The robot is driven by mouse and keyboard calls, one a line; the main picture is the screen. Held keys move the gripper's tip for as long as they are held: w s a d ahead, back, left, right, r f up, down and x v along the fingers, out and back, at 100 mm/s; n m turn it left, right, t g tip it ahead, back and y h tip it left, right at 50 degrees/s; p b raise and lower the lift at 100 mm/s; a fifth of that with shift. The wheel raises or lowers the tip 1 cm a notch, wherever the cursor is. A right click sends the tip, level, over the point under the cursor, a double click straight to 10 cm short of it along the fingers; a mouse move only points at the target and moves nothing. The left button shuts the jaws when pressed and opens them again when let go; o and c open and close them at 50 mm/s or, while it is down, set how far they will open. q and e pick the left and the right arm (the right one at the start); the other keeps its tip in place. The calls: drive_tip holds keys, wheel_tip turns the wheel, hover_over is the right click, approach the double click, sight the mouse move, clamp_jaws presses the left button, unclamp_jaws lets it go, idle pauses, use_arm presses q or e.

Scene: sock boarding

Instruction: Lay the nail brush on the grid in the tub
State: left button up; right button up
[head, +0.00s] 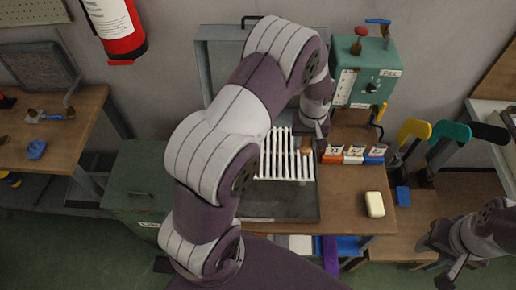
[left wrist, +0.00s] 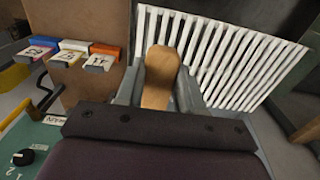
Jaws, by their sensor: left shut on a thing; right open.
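The nail brush (left wrist: 160,78) has a tan wooden back. My left gripper (left wrist: 157,92) is shut on it, with one finger on each side, in the left wrist view. In the head view the brush (head: 306,146) shows as a small tan patch by my left gripper (head: 311,140), over the right part of the grid. The grid (head: 276,158) is a row of white slats in the dark grey tub (head: 285,207); it also shows in the left wrist view (left wrist: 225,55). I cannot tell whether the brush touches the slats. My right gripper (head: 446,268) is open and empty at the lower right.
Several small coloured label blocks (head: 353,154) stand right of the tub. A cream block (head: 375,204) lies on the wooden bench (head: 346,200). A green control box (head: 362,72) stands behind. Yellow, teal and black paddle shapes (head: 450,131) stand at the right.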

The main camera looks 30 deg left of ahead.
use_arm(q)
drive_tip(key=s+a+f, duration=0.1)
drive_tip(key=a, duration=0.1)
drive_tip(key=s+a+f+p, duration=0.1)
drive_tip(key=a+f, duration=0.1)
drive_tip(key=a, duration=0.1)
drive_tip(key=s+a+f+p, duration=0.1)
drive_tip(key=a, duration=0.1)
drive_tip(key=shift+s+a+f, duration=0.3)
drive_tip(key=shift+s+f, duration=0.05)
drive_tip(key=shift+s, duration=0.05)
wheel_tip(320, 180, down, 4)
drive_tip(key=shift+d+r+p, duration=0.1)
drive_tip(key=shift+r+p, duration=0.05)
drive_tip(key=shift+p, duration=0.7)
drive_tip(key=shift+w+f, duration=0.1)
drive_tip(key=shift+f, duration=0.3)
drive_tip(key=o, duration=1)
drive_tip(key=shift+o, duration=0.2)
drive_tip(key=shift+f, duration=0.1)
